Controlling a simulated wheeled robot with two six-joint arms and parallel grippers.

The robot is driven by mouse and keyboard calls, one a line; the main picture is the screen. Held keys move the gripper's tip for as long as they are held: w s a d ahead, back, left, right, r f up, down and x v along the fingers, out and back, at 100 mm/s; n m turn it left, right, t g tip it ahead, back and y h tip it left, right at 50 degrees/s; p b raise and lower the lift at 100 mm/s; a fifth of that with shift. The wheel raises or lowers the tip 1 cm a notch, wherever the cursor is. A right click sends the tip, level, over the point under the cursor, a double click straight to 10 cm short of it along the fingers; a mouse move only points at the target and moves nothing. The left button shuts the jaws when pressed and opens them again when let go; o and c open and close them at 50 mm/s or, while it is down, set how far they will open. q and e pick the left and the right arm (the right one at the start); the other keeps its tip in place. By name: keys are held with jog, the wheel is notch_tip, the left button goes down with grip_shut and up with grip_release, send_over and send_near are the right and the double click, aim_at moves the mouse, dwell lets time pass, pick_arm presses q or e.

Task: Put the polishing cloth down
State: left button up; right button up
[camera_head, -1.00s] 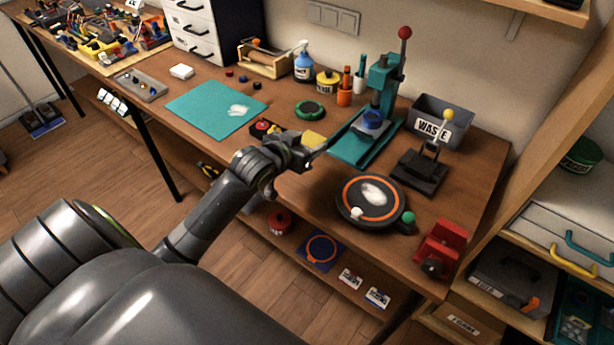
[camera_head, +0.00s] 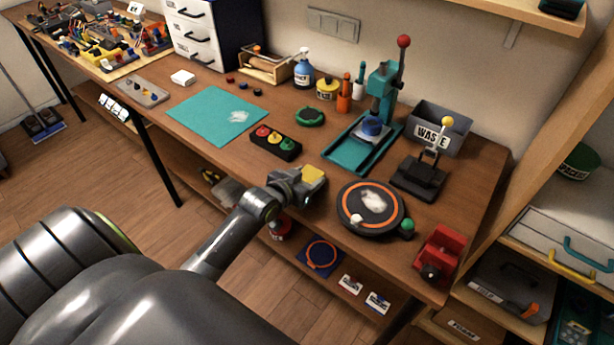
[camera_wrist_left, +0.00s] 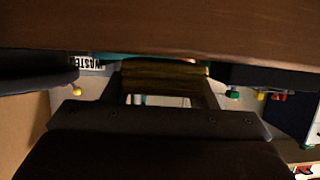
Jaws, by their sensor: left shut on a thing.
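The polishing cloth (camera_head: 314,173) is a small yellow piece at the tip of my left gripper (camera_head: 308,182). My left gripper is shut on it, low near the front edge of the workbench (camera_head: 330,240), just left of the round black turntable (camera_head: 345,213). In the left wrist view the cloth (camera_wrist_left: 165,72) shows dark yellow between the fingers. I cannot tell whether the cloth touches the bench top. My right gripper is in neither view.
A button box (camera_head: 275,142) with red, yellow and green buttons lies behind and left of my gripper. A teal press (camera_head: 350,150), a black lever stand (camera_head: 420,178), a grey waste bin (camera_head: 455,128) and a red vise (camera_head: 438,252) stand around. A teal mat (camera_head: 205,118) lies left.

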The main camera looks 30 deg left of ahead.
pick_arm(q)
jog(key=shift+f, duration=0.15)
jog(key=shift+f, duration=0.1)
jog(key=o, duration=0.9)
jog(key=shift+o, duration=0.2)
jog(key=shift+b, duration=0.5)
jog(key=v, duration=0.3)
jog(key=b+v, duration=0.1)
jog(key=v, duration=0.1)
jog(key=shift+s+a+f, duration=0.1)
jog(key=shift+a+f, duration=0.1)
jog(key=shift+f, duration=0.15)
jog(key=v, duration=1.2)
jog(key=shift+s+r, duration=0.15)
jog(key=shift+r, duration=0.1)
